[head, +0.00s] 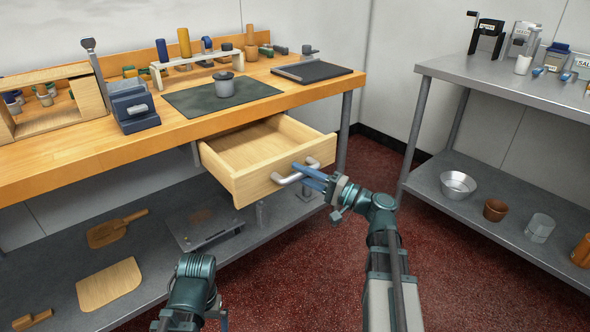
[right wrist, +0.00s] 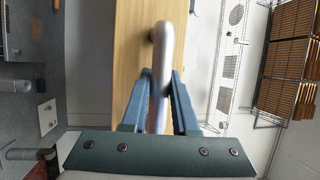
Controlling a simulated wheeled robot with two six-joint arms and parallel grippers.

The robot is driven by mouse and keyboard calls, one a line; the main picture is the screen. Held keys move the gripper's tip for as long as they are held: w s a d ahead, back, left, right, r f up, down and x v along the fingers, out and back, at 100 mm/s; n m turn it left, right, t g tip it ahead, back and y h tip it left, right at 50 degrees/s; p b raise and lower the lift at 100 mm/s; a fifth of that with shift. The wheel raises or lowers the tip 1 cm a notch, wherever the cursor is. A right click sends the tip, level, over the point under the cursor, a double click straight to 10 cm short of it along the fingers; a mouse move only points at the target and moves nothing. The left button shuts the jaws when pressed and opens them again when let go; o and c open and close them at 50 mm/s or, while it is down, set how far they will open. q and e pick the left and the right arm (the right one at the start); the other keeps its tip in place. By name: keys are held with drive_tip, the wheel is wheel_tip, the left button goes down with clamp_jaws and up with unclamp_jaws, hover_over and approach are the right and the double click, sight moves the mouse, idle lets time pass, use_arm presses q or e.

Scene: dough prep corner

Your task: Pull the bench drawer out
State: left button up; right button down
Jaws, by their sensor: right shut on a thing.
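The bench drawer (head: 254,187) is a light wooden drawer under the wooden bench. It stands well out from the bench, and its inside looks empty. A silver bar handle (head: 287,181) is fixed on its front. My right gripper (head: 305,175) is shut on the handle; in the right wrist view its blue fingers (right wrist: 160,92) lie on both sides of the handle (right wrist: 161,60), with the drawer front (right wrist: 130,50) behind it. My left arm shows at the bottom of the head view, but its fingers are not visible.
A lower shelf (head: 170,215) holds boards beneath. A metal table (head: 440,68) stands at the right. Red floor is clear between them.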

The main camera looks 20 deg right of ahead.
drive_tip(key=shift+s, duration=0.1)
drive_tip(key=c, duration=0.7)
unclamp_jaws()
drive_tip(key=b+v, duration=0.2)
drive_tip(key=v, duration=1.1)
drive_tip(key=shift+s+d+f, duration=0.1)
drive_tip(key=shift+s+d, duration=0.15)
drive_tip(key=shift+d, duration=0.05)
